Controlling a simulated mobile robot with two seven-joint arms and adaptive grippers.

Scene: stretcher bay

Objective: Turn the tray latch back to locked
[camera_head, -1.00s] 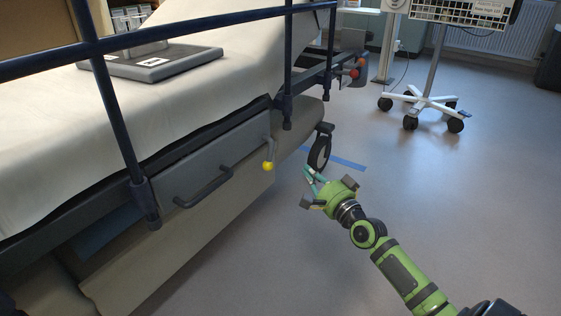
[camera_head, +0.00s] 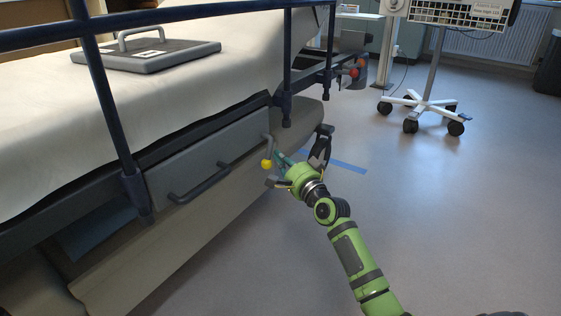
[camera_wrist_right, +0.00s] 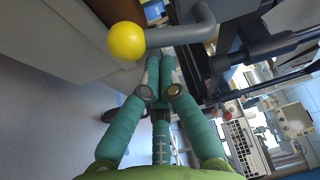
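The tray latch is a short grey lever (camera_head: 268,147) with a yellow ball knob (camera_head: 267,163), at the right end of the grey tray front (camera_head: 220,146) under the stretcher. In the head view the lever hangs down. In the right wrist view the yellow knob (camera_wrist_right: 126,41) and grey lever (camera_wrist_right: 184,34) lie just beyond the fingertips. My right gripper (camera_head: 282,160) is just right of the knob, its teal fingers pointing at the lever. In the wrist view the fingertips (camera_wrist_right: 160,62) are together with nothing between them; contact with the lever cannot be told. My left gripper is out of view.
A dark pull handle (camera_head: 200,184) sticks out of the tray front. Blue side rails (camera_head: 122,130) stand above it. A stretcher wheel (camera_head: 320,150) is close behind my right gripper. Open floor (camera_head: 440,220) lies to the right, with a wheeled stand (camera_head: 420,105) farther back.

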